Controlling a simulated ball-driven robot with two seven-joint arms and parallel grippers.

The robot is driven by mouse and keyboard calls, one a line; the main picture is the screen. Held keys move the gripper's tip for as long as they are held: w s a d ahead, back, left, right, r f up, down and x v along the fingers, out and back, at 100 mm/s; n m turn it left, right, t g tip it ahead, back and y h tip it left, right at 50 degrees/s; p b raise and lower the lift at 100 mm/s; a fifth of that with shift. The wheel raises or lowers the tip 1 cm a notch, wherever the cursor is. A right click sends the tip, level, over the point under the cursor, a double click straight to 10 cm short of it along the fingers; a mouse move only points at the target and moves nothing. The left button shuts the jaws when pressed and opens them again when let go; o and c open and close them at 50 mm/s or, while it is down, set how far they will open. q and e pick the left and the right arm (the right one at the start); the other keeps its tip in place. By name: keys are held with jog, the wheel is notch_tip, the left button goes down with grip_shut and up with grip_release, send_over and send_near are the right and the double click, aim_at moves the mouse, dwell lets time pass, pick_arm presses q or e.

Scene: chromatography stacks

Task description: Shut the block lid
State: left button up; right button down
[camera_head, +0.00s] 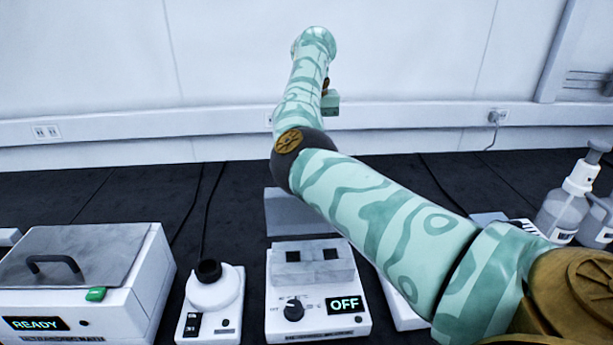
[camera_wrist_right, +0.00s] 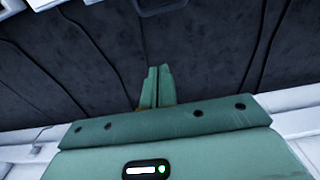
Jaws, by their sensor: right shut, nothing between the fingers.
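The block heater (camera_head: 280,322) is a white unit at the bottom centre of the head view, with a dark knob and a display reading OFF. Its grey metal block (camera_head: 312,268) has two dark square openings showing. A grey panel, seemingly the lid (camera_head: 292,212), stands raised behind the block, open; my right arm hides part of its right side. My right gripper (camera_wrist_right: 157,88) is shut and empty in the wrist view, over dark bench surface. In the head view my right arm reaches up past the lid towards the wall, gripper mostly hidden. My left gripper is not in view.
A white box with a handled lid and READY display (camera_head: 150,285) stands left. A small white device with a black cup (camera_head: 212,295) stands beside the heater. Cables cross the dark bench (camera_head: 130,190), whose back is mostly clear before the wall.

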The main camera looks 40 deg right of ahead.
notch_tip(320, 180, down, 10)
jog(key=b, duration=0.3)
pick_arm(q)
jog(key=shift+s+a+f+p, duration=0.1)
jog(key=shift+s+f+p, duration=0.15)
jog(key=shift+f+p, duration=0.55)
pick_arm(e)
jog(key=s+a, duration=0.1)
jog(key=s+a+r, duration=0.1)
jog(key=shift+s+r, duration=0.25)
jog(key=shift+s, duration=0.1)
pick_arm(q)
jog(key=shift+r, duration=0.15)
